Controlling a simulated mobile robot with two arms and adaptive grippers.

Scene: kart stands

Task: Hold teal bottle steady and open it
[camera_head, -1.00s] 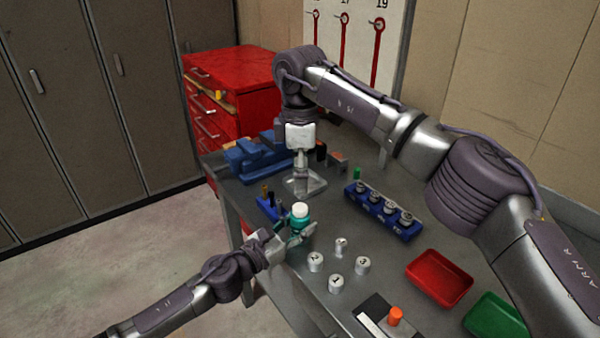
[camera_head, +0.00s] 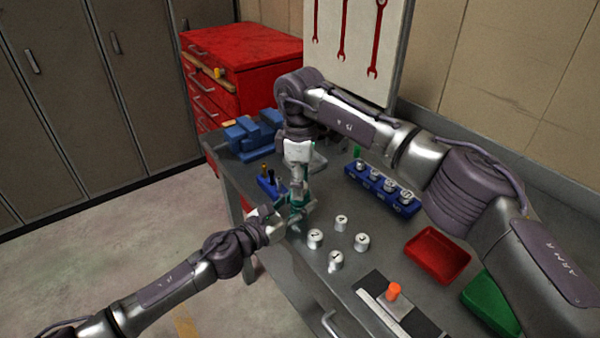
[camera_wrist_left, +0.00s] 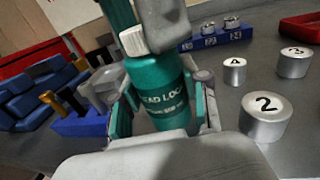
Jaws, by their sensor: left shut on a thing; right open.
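The teal bottle (camera_wrist_left: 158,92) stands upright in the left wrist view, with lettering on its side and a white cap (camera_wrist_left: 133,41) on top. My left gripper (camera_head: 284,222) is shut on the bottle's body, with a finger on each side of it. My right gripper (camera_head: 298,192) comes down from above over the bottle. It is open, and its fingers show beside the cap in the left wrist view (camera_wrist_left: 150,25). In the head view the right gripper mostly hides the bottle and its cap.
Several numbered silver weights (camera_head: 315,239) stand just right of the bottle. A blue holder (camera_head: 270,184) with tools is at its left. A blue rack (camera_head: 382,190), a red tray (camera_head: 438,254), a green tray (camera_head: 490,305) and a blue vise (camera_head: 250,135) are on the table.

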